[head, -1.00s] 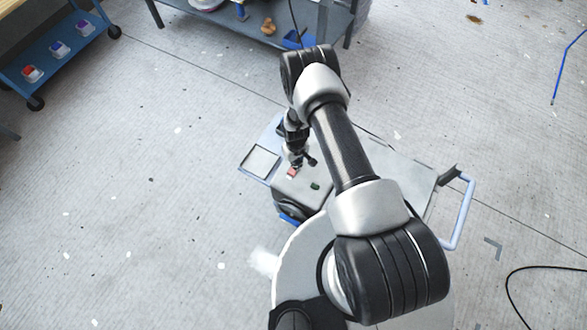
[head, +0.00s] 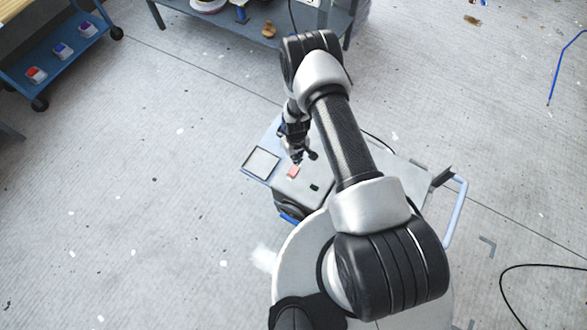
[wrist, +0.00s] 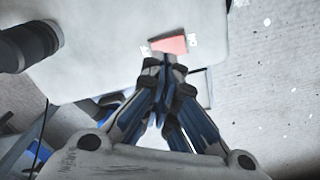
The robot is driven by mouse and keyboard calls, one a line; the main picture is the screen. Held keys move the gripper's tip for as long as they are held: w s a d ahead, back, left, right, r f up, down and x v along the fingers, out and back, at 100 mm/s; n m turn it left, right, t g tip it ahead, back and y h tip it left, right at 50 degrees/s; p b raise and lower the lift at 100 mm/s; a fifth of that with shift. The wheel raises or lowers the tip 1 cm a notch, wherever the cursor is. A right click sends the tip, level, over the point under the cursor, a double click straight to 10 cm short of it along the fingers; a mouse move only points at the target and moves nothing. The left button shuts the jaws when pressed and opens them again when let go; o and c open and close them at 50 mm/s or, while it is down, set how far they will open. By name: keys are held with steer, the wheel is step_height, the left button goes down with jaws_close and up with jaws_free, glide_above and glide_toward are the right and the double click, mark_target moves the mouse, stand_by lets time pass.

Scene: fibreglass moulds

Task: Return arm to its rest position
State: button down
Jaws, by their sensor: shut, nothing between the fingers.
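My arm reaches up and left across the head view and bends down at its far end. My gripper (head: 298,158) hangs over a pale box-like surface, close to a small red patch (head: 293,172). In the wrist view my gripper (wrist: 168,62) has its fingers drawn together with nothing between them, and their tips overlap the lower edge of the red patch (wrist: 170,45). I cannot tell whether they touch it.
A shallow square tray (head: 262,163) lies left of the gripper. A blue cart (head: 70,64) with small bins stands at upper left. A grey workbench (head: 265,22) stands at the top. A black cable (head: 520,268) lies on the floor at right. Wide floor at left is clear.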

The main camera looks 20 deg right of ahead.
stand_by(0.5)
steer(key=w+r+m+t, duration=0.1)
steer(key=w+r, duration=0.2)
steer(key=r, duration=1.1)
steer(key=w+r+t, duration=0.1)
steer(key=w+r, duration=0.2)
steer(key=r, duration=1.1)
steer(key=s+r, duration=0.3)
steer(key=r, duration=0.5)
steer(key=s+r, duration=0.3)
steer(key=r, duration=0.6)
steer(key=s+r+m+t, duration=0.1)
steer(key=s+r, duration=0.5)
steer(key=s, duration=0.5)
steer(key=s+r+m+t, duration=0.1)
steer(key=s+r, duration=0.5)
steer(key=s, duration=0.6)
steer(key=shift+r+t, duration=0.3)
steer(key=shift+r, duration=0.1)
